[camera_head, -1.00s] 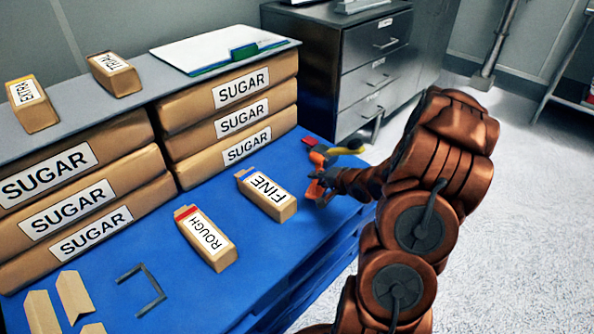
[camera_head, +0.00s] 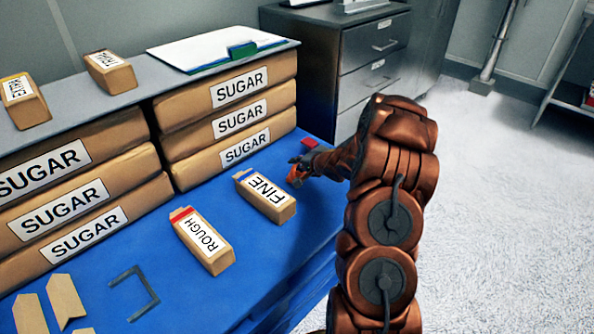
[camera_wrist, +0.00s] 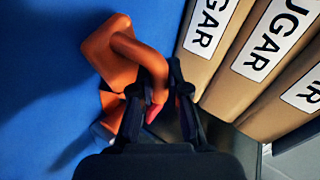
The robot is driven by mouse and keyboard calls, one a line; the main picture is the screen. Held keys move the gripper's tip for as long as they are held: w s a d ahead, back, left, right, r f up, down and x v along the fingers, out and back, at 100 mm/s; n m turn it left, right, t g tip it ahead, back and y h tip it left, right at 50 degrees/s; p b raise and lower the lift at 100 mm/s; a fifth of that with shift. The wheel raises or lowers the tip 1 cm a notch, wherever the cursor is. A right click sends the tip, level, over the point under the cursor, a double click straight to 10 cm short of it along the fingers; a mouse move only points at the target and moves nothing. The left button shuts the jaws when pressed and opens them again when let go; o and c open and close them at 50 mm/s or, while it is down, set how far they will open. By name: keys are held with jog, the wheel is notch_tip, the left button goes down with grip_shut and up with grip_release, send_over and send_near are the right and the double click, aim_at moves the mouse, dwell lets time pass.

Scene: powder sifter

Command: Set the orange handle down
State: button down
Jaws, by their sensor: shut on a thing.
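My gripper (camera_head: 304,163) is low over the blue table's far right part, just right of the FINE box. It is shut on the orange handle (camera_head: 296,175), which is mostly covered by the gripper in the head view. In the wrist view the bent orange handle (camera_wrist: 112,48) passes between the dark fingers (camera_wrist: 158,88). Blue surface (camera_wrist: 40,75) lies beyond it, with a shadow at the left. I cannot tell whether the handle touches the table.
The FINE box (camera_head: 265,196) and ROUGH box (camera_head: 203,241) lie on the table (camera_head: 245,270). SUGAR bags (camera_head: 226,118) are stacked behind, under a grey shelf. A small red piece (camera_head: 309,142) lies beyond my gripper. A grey bracket (camera_head: 150,290) lies at front left.

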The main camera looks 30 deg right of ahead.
jog(key=shift+f+b, duration=0.3)
jog(key=shift+f, duration=0.65)
jog(key=shift+r, duration=0.1)
jog(key=c, duration=1.2)
grip_release()
jog(key=shift+o, duration=0.2)
